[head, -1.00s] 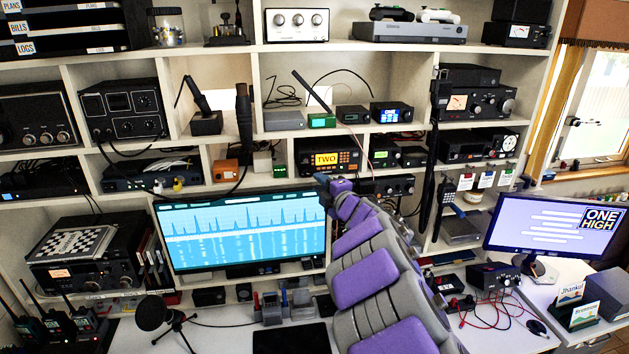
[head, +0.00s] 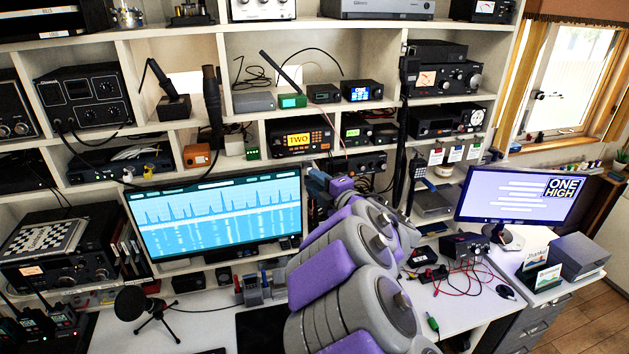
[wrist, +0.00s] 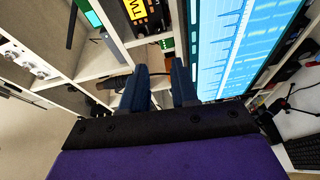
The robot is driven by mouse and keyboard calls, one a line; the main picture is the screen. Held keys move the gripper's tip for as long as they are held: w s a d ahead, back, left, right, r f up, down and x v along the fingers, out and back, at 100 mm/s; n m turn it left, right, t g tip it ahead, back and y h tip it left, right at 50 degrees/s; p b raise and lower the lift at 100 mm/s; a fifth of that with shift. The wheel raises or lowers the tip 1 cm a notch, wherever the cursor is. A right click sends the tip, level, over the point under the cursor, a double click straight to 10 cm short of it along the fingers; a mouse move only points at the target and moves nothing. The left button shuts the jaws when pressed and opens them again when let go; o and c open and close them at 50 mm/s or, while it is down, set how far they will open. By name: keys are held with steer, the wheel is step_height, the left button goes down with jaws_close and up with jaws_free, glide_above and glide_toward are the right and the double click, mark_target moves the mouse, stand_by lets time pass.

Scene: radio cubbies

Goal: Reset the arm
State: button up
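My arm reaches up from the bottom of the head view, with purple and grey links. My gripper (head: 318,178) is at its far end, small and partly hidden, in front of the shelves just right of the large blue monitor (head: 215,215). In the wrist view my gripper (wrist: 160,82) shows two dark blue fingers with a gap between them. Nothing is held between them. The wrist view is tilted, with the monitor (wrist: 235,45) to the right of the fingers and shelves to the left.
White shelves hold several radios, including one with a yellow "TWO" display (head: 299,138). A microphone (head: 140,305) stands on the desk at lower left. A second monitor (head: 520,197) and a black box with red cables (head: 465,246) are at right. Floor shows at lower right.

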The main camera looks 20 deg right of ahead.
steer(key=s+d+r+m+h, duration=0.4)
steer(key=d+m+h, duration=0.4)
steer(key=s+d+f+m+g+h, duration=0.2)
steer(key=s+m+g, duration=0.1)
steer(key=s+m, duration=0.15)
steer(key=s+d+f+m+g+h, duration=0.2)
steer(key=s+m+g, duration=0.1)
steer(key=s, duration=0.3)
steer(key=s+a+f+m+g+y, duration=0.2)
steer(key=s+a+f+g, duration=0.2)
steer(key=s, duration=0.7)
steer(key=s+a+f+m+g+y+b, duration=0.1)
steer(key=s+a+f+g+y, duration=0.1)
steer(key=s+a, duration=0.6)
steer(key=s+a+f+m+g+y, duration=0.2)
steer(key=s+a+f+g, duration=0.3)
steer(key=s, duration=1.1)
steer(key=shift+a+f+m+g, duration=0.3)
steer(key=shift+a+m+g, duration=0.05)
steer(key=shift+a+g, duration=0.5)
